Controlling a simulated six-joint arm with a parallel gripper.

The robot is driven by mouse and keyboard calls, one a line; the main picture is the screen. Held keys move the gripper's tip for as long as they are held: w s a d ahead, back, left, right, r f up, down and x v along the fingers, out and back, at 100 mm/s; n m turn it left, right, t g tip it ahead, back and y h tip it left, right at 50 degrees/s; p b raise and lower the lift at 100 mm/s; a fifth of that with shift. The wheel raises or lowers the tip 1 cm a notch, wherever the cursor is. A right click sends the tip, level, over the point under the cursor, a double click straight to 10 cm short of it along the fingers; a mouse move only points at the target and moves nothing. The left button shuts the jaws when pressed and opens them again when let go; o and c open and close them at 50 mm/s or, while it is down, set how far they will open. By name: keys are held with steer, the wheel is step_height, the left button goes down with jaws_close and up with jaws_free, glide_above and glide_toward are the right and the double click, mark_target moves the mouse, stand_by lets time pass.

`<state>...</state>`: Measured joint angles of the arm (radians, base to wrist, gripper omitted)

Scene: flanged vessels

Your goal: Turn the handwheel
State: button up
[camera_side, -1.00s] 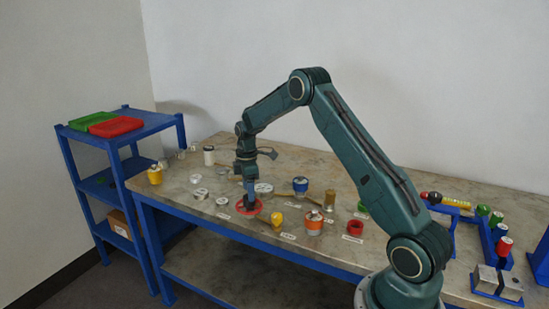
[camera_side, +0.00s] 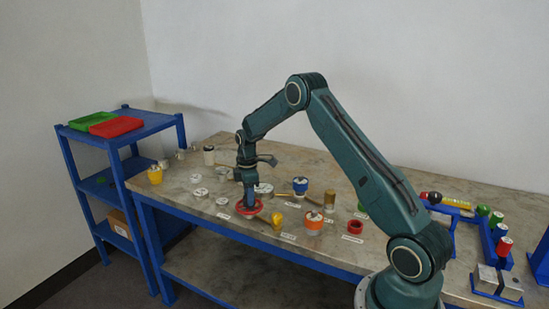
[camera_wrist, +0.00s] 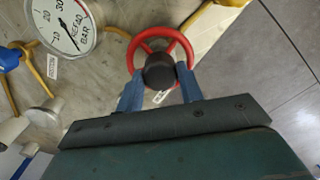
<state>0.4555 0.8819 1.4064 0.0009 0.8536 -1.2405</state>
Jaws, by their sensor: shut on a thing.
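The red handwheel (camera_side: 258,207) lies near the front edge of the bench in the side view. In the wrist view the red wheel (camera_wrist: 137,49) shows as a rim with spokes and a dark round hub (camera_wrist: 159,71). My gripper (camera_wrist: 160,83) has its two blue fingers on either side of the hub, shut on it. In the side view my gripper (camera_side: 249,205) points down at the wheel's middle. The fingertips partly hide the near part of the wheel and hub.
A round gauge (camera_wrist: 63,25) sits left of the wheel in the wrist view. A yellow part (camera_side: 277,219) and an orange-banded vessel (camera_side: 314,222) stand to the wheel's right, and a red ring (camera_side: 355,227) lies farther right. Small metal pieces (camera_side: 222,201) are to its left.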

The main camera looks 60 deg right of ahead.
steer(key=shift+m, duration=0.4)
steer(key=m, duration=1.8)
steer(key=shift+r, duration=0.1)
steer(key=m, duration=0.5)
stand_by(0.4)
steer(key=o, duration=1)
